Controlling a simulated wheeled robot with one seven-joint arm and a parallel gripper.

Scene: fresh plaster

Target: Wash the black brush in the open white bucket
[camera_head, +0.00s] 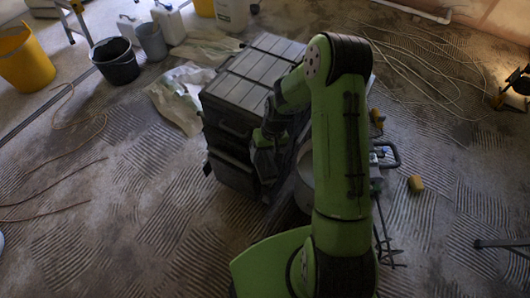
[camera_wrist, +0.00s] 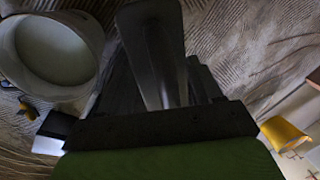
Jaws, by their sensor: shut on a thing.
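My gripper (camera_wrist: 160,88) is shut on a dark, flat-ended thing with a paler grey shaft, which I take to be the black brush (camera_wrist: 150,28). It points away from the wrist, and its bristles cannot be made out. The open white bucket (camera_wrist: 98,38) is at the upper left of the wrist view, beside the brush and apart from it in the picture. Its inside looks grey-green. In the head view the bucket (camera_head: 305,182) is mostly hidden behind my green arm. There my gripper (camera_head: 265,160) is low beside the dark boxes, and the brush is hard to tell apart.
Stacked dark tool boxes (camera_head: 252,78) stand close behind my gripper. A yellow bucket (camera_head: 25,62), a black bucket (camera_head: 116,68) and a crumpled sheet (camera_head: 178,98) lie to the left. Loose cables (camera_head: 425,65) are at right. The ridged floor at lower left is mostly clear.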

